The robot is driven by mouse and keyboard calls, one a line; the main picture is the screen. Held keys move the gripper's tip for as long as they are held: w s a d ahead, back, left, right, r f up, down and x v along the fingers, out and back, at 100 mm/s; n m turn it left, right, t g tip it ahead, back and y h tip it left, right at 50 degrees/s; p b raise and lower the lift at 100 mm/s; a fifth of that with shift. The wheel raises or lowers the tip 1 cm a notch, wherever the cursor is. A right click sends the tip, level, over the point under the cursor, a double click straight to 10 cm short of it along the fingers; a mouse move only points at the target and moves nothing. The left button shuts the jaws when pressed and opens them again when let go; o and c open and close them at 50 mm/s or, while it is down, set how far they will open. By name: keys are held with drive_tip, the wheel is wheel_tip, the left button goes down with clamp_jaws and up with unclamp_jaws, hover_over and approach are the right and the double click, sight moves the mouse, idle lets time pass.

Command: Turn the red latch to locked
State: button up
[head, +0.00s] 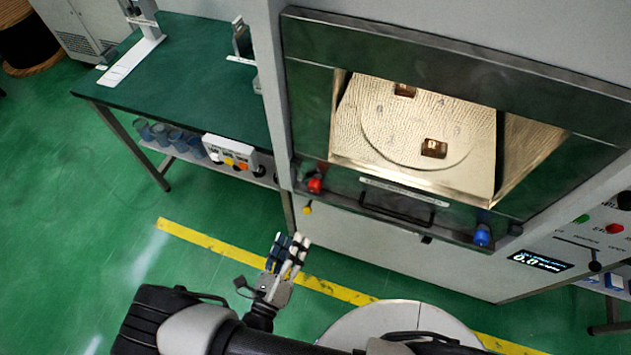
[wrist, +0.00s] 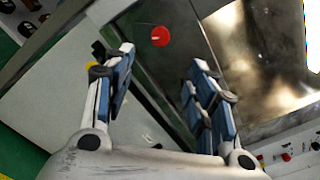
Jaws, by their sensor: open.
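The red latch (head: 315,186) is a round knob at the lower left corner of the chamber door frame. In the wrist view the red latch (wrist: 160,36) shows as a red disc with a small white mark, ahead of and between the fingertips. My gripper (head: 290,240) is below and a little left of the latch in the head view, apart from it. In the wrist view my gripper (wrist: 162,60) is open with its blue-padded fingers spread and nothing between them. Whether the latch is locked cannot be told from its mark.
A blue knob (head: 481,235) sits at the door frame's lower right, and a black handle (head: 400,207) between the two knobs. A yellow knob (head: 307,208) is below the red latch. A green-topped table (head: 205,75) stands left of the cabinet.

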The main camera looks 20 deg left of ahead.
sight(314, 190)
drive_tip(key=w, duration=0.5)
drive_tip(key=w+d+b, duration=0.1)
drive_tip(key=w, duration=1.1)
drive_tip(key=shift+d+b, duration=0.2)
drive_tip(key=shift+b, duration=0.15)
drive_tip(key=shift+c, duration=0.5)
drive_tip(key=c, duration=1)
